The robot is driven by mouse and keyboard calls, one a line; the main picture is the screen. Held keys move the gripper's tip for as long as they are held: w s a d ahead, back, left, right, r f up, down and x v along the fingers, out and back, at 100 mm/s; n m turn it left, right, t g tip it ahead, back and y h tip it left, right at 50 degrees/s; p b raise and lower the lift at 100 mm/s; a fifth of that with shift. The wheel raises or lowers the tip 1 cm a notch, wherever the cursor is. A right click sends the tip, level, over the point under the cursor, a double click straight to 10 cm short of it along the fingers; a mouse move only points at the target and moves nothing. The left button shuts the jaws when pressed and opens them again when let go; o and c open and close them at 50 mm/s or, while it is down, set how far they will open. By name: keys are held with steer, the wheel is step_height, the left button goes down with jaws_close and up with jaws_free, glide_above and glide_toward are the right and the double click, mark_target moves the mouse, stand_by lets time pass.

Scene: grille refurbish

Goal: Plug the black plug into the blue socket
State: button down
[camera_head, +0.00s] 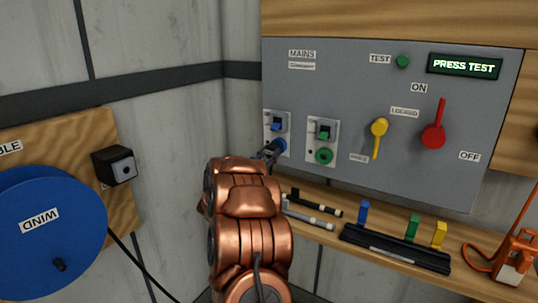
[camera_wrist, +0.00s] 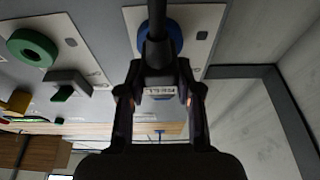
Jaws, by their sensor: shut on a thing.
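The blue socket (camera_head: 282,145) is a blue ring on the left plate of the grey mains panel, below a small blue switch (camera_head: 276,127). In the wrist view the blue socket (camera_wrist: 174,38) is at top centre. The black plug (camera_wrist: 158,48) overlaps it and hides its middle; I cannot tell how far in it is. My gripper (camera_wrist: 158,90) is shut on the black plug, one finger on each side. In the head view my gripper (camera_head: 272,152) is right in front of the blue socket, and the plug is largely hidden there.
A green socket (camera_head: 324,156) is on the plate to the right. A yellow lever (camera_head: 378,138) and red lever (camera_head: 433,137) are farther right. Below, a wooden shelf (camera_head: 320,234) holds pens and a black rack (camera_head: 396,248) with coloured tags. A blue cable reel (camera_head: 80,230) is left.

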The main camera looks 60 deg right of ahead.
steer(key=shift+d, duration=0.6)
steer(key=c, duration=0.7)
jaws_free()
steer(key=v, duration=1.2)
stand_by(0.6)
